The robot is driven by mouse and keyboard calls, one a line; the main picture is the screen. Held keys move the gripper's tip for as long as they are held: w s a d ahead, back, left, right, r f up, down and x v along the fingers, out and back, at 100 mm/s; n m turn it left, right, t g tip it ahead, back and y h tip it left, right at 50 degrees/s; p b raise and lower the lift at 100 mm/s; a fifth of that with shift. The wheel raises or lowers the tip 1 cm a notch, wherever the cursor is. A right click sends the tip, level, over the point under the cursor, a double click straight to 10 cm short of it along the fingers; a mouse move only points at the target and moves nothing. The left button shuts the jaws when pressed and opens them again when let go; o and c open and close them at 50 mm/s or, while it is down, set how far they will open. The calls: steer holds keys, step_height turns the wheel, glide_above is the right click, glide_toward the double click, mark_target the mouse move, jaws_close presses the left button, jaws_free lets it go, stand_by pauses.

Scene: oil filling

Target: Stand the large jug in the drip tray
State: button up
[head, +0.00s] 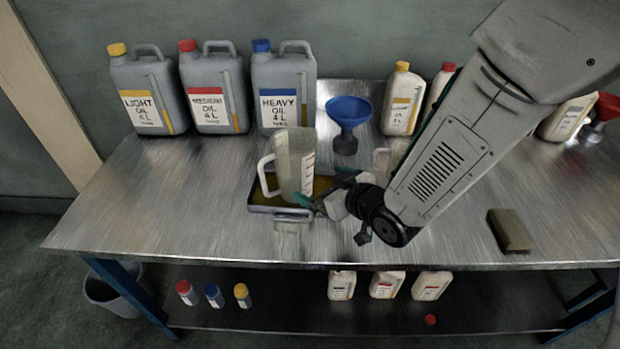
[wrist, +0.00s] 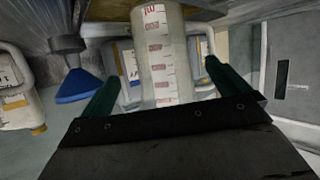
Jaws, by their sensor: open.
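The large jug (head: 294,160), clear with a pale handle on its left, is upright with its base inside the drip tray (head: 262,209). The shallow dark tray has yellowish oil-coloured bottom showing around the jug. My gripper (head: 323,188) is open at the jug's right side, low near the tray's right end. In the wrist view, the jug (wrist: 163,60) with red scale marks shows between and beyond my two green fingertips (wrist: 160,85), with a gap on each side. The jug's lower right side is partly hidden by my gripper in the head view.
Light, medium and heavy oil cans (head: 213,90) stand along the back left. A blue funnel (head: 348,112) stands behind the tray. A smaller jug (head: 381,158) is partly hidden by my arm. A brown block (head: 510,231) lies at right. The left bench top is clear.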

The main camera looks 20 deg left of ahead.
steer(key=shift+v, duration=1.7)
steer(key=w+d+r+m+h, duration=0.1)
steer(key=d+r+m+h, duration=0.3)
steer(key=d, duration=0.7)
steer(key=w+d+r+m+h, duration=0.15)
steer(key=d+r+h, duration=0.4)
steer(key=d, duration=0.55)
steer(key=s+d+r+m+g, duration=0.2)
steer(key=s+d, duration=0.2)
steer(key=s, duration=0.3)
steer(key=s+d+r+m+g+h, duration=0.1)
steer(key=s+d+r+g, duration=0.1)
steer(key=s, duration=0.6)
steer(key=s+d+r+m+g, duration=0.2)
steer(key=s+d+r+g, duration=0.1)
steer(key=s+d, duration=0.3)
steer(key=shift+s+d+r+m, duration=0.35)
steer(key=shift+s, duration=0.35)
